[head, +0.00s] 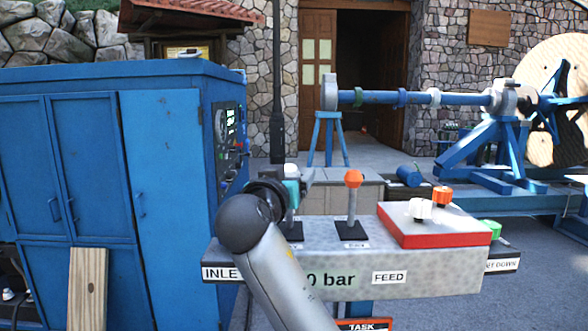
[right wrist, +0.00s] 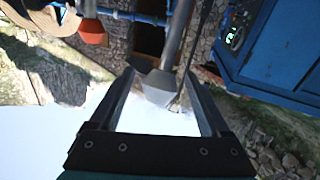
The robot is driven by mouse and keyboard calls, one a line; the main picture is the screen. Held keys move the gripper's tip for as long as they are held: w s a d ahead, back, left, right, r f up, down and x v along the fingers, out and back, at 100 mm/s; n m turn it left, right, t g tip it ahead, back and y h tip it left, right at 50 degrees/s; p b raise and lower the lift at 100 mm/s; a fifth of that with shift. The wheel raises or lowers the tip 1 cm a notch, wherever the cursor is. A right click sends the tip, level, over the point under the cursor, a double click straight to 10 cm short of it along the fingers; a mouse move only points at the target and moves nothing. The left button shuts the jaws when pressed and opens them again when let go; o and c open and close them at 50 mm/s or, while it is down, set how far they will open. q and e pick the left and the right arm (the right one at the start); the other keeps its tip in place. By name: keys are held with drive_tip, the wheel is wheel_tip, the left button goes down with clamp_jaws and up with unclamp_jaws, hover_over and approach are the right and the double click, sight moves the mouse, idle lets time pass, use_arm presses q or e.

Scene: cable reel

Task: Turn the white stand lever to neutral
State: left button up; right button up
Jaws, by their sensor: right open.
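The white stand lever (head: 290,216) stands on the left part of the grey control stand (head: 330,262). Its lower stem looks about upright above a black base plate. Its top is hidden behind my right gripper (head: 303,178) in the head view. In the right wrist view, my right gripper (right wrist: 159,76) is open, and the pale grey lever head (right wrist: 160,92) shows between the fingertips, with its shaft (right wrist: 178,35) running up the picture. I see a gap on both sides, and I cannot tell whether a finger touches it. My left gripper is not in view.
An orange-knobbed lever (head: 353,178) stands just right of the white lever. A red-edged panel (head: 440,240) has white (head: 419,209) and orange (head: 441,196) knobs. A blue cabinet (head: 165,170) stands close on the left. The reel shaft (head: 410,97) is behind.

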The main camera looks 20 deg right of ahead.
drive_tip(key=shift+x, duration=1.7)
drive_tip(key=shift+c, duration=0.2)
clamp_jaws()
